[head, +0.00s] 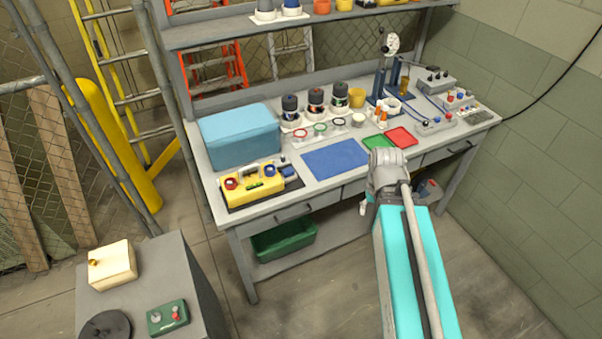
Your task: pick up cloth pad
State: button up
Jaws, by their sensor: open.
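A flat blue pad (335,160) lies on the front middle of the grey workbench (285,195). A smaller green flat piece (379,145) and a red one (401,137) lie side by side to its right. I cannot tell from their look which of these is the cloth pad. My arm reaches up from the bottom right, its joint in front of the bench's front edge, just below the green and red pieces. I cannot make out my gripper; the arm hides what is behind it.
A blue box (240,137) and yellow device (252,187) stand on the bench's left. Jars (315,102) and small dishes stand behind the pad. Control boxes (435,125) are at right. A green bin (283,240) is underneath. A grey cabinet (140,300) stands front left.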

aim_at(288, 174)
jog(key=z, duration=0.3)
jog(key=k, duration=1.05)
jog(key=u, duration=0.7)
jog(key=i, duration=1)
jog(key=z, duration=0.05)
